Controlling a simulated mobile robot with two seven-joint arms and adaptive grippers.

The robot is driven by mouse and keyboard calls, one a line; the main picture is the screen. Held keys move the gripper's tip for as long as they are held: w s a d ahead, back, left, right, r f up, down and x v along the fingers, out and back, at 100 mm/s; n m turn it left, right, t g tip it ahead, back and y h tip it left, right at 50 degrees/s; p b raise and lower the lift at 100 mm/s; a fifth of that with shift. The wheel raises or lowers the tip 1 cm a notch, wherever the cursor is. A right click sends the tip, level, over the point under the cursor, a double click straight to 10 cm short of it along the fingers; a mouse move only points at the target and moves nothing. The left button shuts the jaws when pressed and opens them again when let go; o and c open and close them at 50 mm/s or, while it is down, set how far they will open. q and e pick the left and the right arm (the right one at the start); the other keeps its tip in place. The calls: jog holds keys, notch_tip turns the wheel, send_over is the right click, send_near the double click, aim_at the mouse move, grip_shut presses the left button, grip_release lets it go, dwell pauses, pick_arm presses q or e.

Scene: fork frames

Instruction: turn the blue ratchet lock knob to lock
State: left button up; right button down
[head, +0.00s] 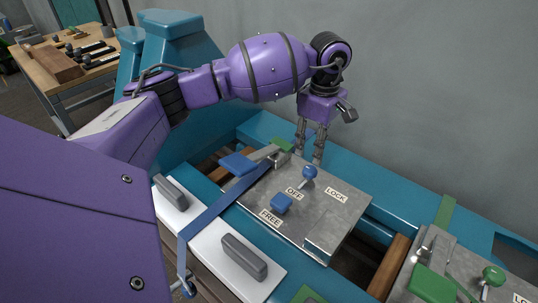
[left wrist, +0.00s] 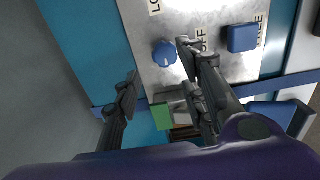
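The blue ratchet lock knob (head: 309,172) is a round ball on a short stem on a grey metal plate (head: 262,190). It stands near the printed labels OFF (head: 294,194) and LOCK (head: 336,195). A blue square button (head: 282,203) sits by the FREE label (head: 270,218). My left gripper (head: 310,160) points down just behind the knob, its fingers apart. In the left wrist view the knob (left wrist: 165,53) shows between the two spread fingertips (left wrist: 157,58), close to the right one. I cannot tell whether that finger touches it. My right gripper is not in view.
A blue strap (head: 225,208) runs from the plate across the white board with grey handles (head: 244,257). A similar station with a green knob (head: 492,276) stands at the right. A grey wall (head: 430,90) rises behind. A wooden workbench (head: 65,80) is at far left.

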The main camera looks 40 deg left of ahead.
aim_at(312, 167)
pick_arm(q)
notch_tip(312, 167, down, 7)
jog(key=shift+f+b, duration=0.2)
jog(key=shift+b, duration=0.25)
jog(key=shift+c, duration=0.5)
jog(key=shift+r, duration=0.2)
grip_shut()
